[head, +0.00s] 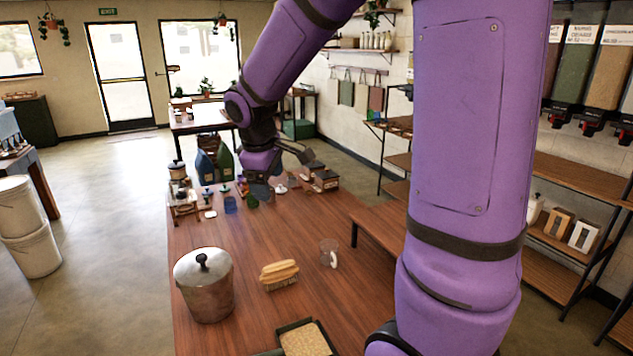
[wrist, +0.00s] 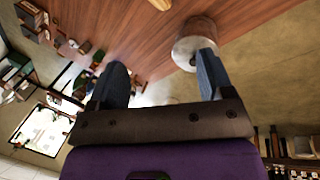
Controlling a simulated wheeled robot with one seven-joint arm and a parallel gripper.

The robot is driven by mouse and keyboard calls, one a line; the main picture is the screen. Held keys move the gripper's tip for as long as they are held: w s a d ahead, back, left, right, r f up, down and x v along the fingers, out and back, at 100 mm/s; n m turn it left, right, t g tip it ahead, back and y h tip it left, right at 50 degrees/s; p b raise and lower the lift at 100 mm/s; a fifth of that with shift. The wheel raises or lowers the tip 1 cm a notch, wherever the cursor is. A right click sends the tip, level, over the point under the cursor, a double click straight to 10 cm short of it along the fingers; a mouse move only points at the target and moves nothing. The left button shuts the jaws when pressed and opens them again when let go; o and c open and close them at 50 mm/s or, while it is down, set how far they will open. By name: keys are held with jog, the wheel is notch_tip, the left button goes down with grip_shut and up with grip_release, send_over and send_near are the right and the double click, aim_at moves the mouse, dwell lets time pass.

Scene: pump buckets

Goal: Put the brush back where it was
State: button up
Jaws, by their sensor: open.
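The brush (head: 279,274), with a tan wooden back and pale bristles, lies bristles down on the wooden table (head: 240,325), between a metal pot and a clear mug. In the wrist view a bit of tan wood, likely the brush (wrist: 160,4), is cut off by the top edge. My gripper (head: 260,188) is above the table's far part, well beyond the brush and apart from it. In the wrist view my gripper (wrist: 162,75) has its two blue-grey fingers spread, with nothing between them.
The lidded metal pot (head: 204,286) stands left of the brush, and the clear mug (head: 328,253) to its right. A dark tray (head: 306,340) with grainy contents is at the near edge. Jars and small items crowd the far end. The table's middle is clear.

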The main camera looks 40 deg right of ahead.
jog(key=s+a+r+m+t+y, duration=0.1)
jog(key=s+a+r+m, duration=0.1)
jog(key=s, duration=0.5)
jog(key=s+a+r+m+t, duration=0.1)
jog(key=s+r, duration=0.3)
jog(key=s, duration=0.4)
jog(key=s+a+r+m+t+y, duration=0.1)
jog(key=s+a+r+m, duration=0.1)
jog(key=s, duration=0.5)
jog(key=shift+s+a+r+m+y, duration=0.15)
jog(key=shift+a+r+m+y, duration=0.2)
jog(key=shift+a+m, duration=0.45)
